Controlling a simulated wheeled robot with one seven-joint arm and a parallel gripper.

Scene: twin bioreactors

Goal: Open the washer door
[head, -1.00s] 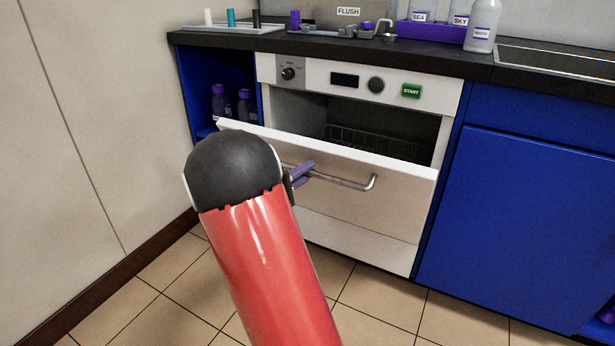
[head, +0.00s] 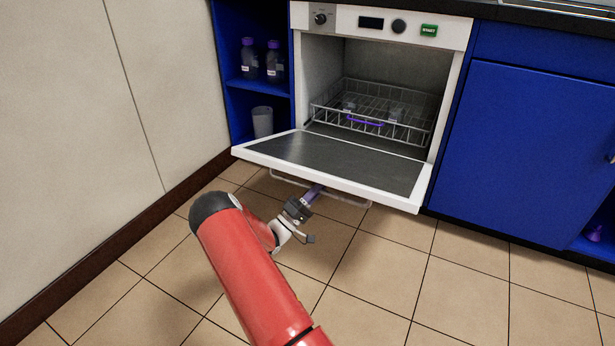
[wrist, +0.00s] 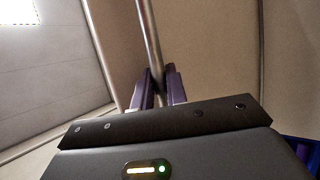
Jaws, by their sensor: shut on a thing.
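The washer (head: 453,90) stands under the counter. Its door (head: 345,158) is hinged at the bottom and tilted far down, close to level, with its dark inner face up. The bar handle (head: 350,201) is on the door's outer face, now underneath, partly hidden by the door in the head view. My gripper (head: 316,190) is below the door's front edge, shut on the handle. In the wrist view the purple fingers (wrist: 161,92) close around the metal handle bar (wrist: 150,45).
A wire rack (head: 380,110) with a purple-handled front sits inside the washer. An open blue shelf (head: 250,85) with bottles and a cup is at left; a blue cabinet (head: 560,150) is at right. The tiled floor (head: 470,290) in front is clear.

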